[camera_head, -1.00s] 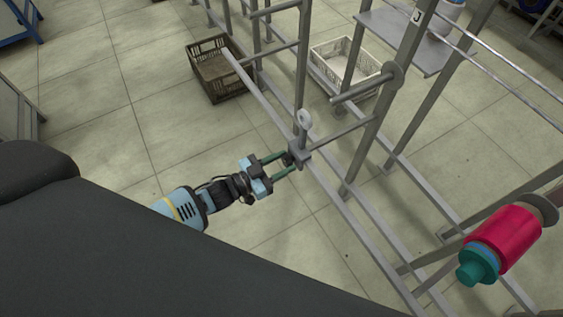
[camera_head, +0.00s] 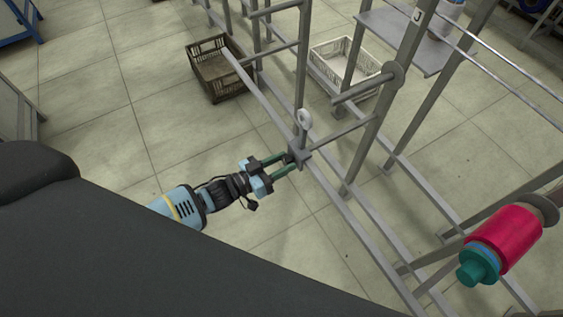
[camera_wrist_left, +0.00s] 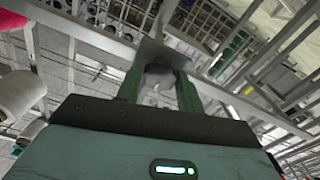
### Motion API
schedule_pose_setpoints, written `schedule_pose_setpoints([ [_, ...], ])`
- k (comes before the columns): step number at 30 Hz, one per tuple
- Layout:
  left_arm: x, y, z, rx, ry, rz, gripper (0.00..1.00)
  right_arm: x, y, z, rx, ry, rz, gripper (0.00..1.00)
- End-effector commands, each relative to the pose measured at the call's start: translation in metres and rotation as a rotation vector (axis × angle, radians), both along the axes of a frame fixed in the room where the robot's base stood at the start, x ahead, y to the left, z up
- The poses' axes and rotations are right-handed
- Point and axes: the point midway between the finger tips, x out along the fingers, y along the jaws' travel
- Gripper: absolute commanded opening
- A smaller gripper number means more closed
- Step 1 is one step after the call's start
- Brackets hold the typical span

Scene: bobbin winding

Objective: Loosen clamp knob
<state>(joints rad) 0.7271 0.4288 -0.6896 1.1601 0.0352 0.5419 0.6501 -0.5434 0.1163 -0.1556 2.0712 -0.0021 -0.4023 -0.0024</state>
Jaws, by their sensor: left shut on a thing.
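The clamp (camera_head: 300,153) is a small grey block on an upright post of the metal frame, with a pale ring-shaped eye (camera_head: 305,118) above it. My left gripper (camera_head: 287,161) reaches in from the left, its two green fingers at the block's near side. It is shut on the clamp knob, which the fingers mostly hide in the head view. In the left wrist view, the knob (camera_wrist_left: 160,76) shows as a grey shape between the green fingers, with the block (camera_wrist_left: 160,50) just beyond. My right gripper is not in view.
Grey bars of the frame (camera_head: 345,215) run close around the clamp. A red bobbin (camera_head: 506,237) with a teal end sits on the right. A brown crate (camera_head: 216,85) and a white crate (camera_head: 331,77) stand on the floor behind.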

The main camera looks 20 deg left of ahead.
Motion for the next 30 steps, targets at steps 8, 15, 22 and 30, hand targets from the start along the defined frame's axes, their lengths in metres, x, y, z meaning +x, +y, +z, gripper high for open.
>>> schedule_pose_setpoints([
  [8, 0.0, 0.0, -0.001, -0.001, 0.002, 0.001, 0.59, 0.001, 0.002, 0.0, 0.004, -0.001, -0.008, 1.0],
  [15, -0.001, 0.0, 0.0, -0.001, 0.001, 0.0, 0.59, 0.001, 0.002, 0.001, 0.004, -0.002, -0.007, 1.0],
  [22, -0.018, 0.013, -0.001, 0.0, 0.004, 0.0, 0.59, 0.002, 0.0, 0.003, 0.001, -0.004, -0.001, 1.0],
  [30, -0.05, 0.039, -0.001, 0.0, 0.003, 0.0, 0.59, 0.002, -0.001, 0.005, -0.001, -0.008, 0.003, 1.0],
])
